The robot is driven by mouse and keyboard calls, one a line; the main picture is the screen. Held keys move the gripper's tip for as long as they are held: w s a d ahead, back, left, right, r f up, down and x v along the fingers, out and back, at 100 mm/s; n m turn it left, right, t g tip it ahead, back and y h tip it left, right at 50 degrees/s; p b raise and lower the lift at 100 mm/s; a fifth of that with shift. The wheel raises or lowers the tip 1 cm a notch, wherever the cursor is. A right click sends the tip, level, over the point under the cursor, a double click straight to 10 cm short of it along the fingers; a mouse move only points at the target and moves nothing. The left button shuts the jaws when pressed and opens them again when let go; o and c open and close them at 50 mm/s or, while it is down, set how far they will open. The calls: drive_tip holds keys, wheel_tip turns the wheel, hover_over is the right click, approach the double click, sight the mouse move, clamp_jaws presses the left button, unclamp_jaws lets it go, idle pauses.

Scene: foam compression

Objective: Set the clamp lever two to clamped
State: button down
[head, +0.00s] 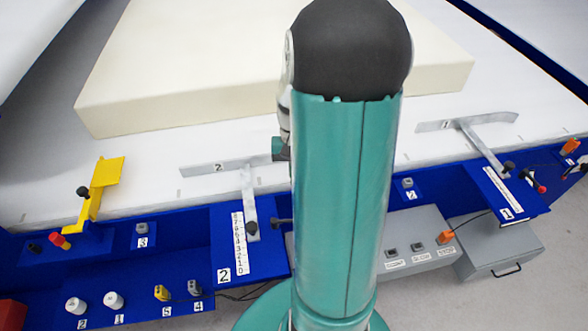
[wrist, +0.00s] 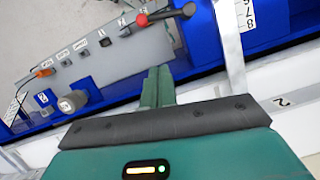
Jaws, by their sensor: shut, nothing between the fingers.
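Clamp lever two (wrist: 160,15) has a red ball and a dark end, at the top of the wrist view beside the blue station with the number scale. In the head view only the dark end (head: 280,222) shows, right of the station labelled 2; my arm hides the rest. My gripper (wrist: 157,70) has its green fingers together and empty. In the wrist picture its tips lie below the lever, with a visible gap in the image. My arm covers most of the gripper in the head view. I cannot tell whether the lever is clamped.
The grey metal arm 2 (head: 225,166) lies over the white bed at left of my arm; its post (wrist: 229,50) stands close right of my fingers. A cream foam block (head: 200,75) lies behind. A grey button box (head: 415,240) and dark knob (wrist: 73,101) are nearby.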

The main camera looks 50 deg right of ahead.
drive_tip(key=s+a+f, duration=0.4)
drive_tip(key=f, duration=0.2)
